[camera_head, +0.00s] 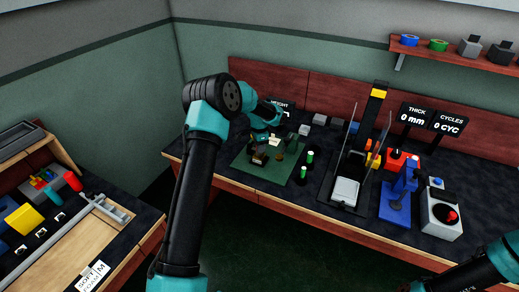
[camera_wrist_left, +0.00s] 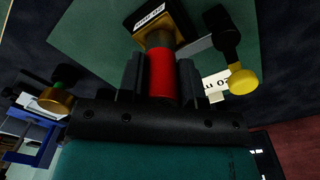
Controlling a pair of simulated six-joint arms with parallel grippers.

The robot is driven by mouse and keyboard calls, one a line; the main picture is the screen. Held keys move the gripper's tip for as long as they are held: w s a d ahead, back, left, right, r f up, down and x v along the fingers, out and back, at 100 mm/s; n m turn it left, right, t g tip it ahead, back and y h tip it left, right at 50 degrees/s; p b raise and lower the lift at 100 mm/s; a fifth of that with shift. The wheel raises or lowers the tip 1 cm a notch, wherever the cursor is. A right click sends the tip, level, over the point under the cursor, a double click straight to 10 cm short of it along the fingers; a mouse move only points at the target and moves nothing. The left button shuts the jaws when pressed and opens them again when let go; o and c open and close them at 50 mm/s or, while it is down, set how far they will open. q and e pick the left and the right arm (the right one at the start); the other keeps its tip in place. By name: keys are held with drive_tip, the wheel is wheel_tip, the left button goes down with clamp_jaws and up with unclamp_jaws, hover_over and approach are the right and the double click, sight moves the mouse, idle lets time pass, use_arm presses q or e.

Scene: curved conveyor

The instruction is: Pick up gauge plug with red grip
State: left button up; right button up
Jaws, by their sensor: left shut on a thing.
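The gauge plug with the red grip (camera_wrist_left: 161,76) stands between the two black fingers of my left gripper (camera_wrist_left: 162,62) in the left wrist view. The fingers are shut on its red part. Beyond the grip is a brass-coloured section and a dark block with a white label (camera_wrist_left: 149,20). In the head view my left gripper (camera_head: 262,150) is low over the green mat (camera_head: 290,181), and the red grip cannot be made out there. My right arm shows only at the lower right corner; its gripper is out of view.
A black piece with a yellow end (camera_wrist_left: 243,80) is close right of the gripper; a brass-and-green piece (camera_wrist_left: 58,98) lies left. Two green-topped dark cylinders (camera_head: 309,157) stand at the mat's right side. A black press (camera_head: 370,120) and blue device (camera_head: 399,195) stand further right.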

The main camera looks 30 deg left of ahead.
use_arm(q)
drive_tip(key=shift+c, duration=0.4)
drive_tip(key=shift+r, duration=0.1)
drive_tip(key=shift+r, duration=0.4)
wheel_tip(320, 180, up, 3)
drive_tip(key=shift+f, duration=0.1)
drive_tip(key=s+d, duration=0.2)
drive_tip(key=s, duration=0.2)
drive_tip(key=s+d+r, duration=0.1)
drive_tip(key=s+d, duration=0.2)
drive_tip(key=s, duration=0.2)
drive_tip(key=s+d, duration=0.3)
drive_tip(key=s, duration=0.1)
drive_tip(key=shift+s+d+r, duration=0.15)
drive_tip(key=shift+s+d, duration=0.05)
drive_tip(key=shift+s, duration=0.15)
drive_tip(key=shift+w, duration=0.1)
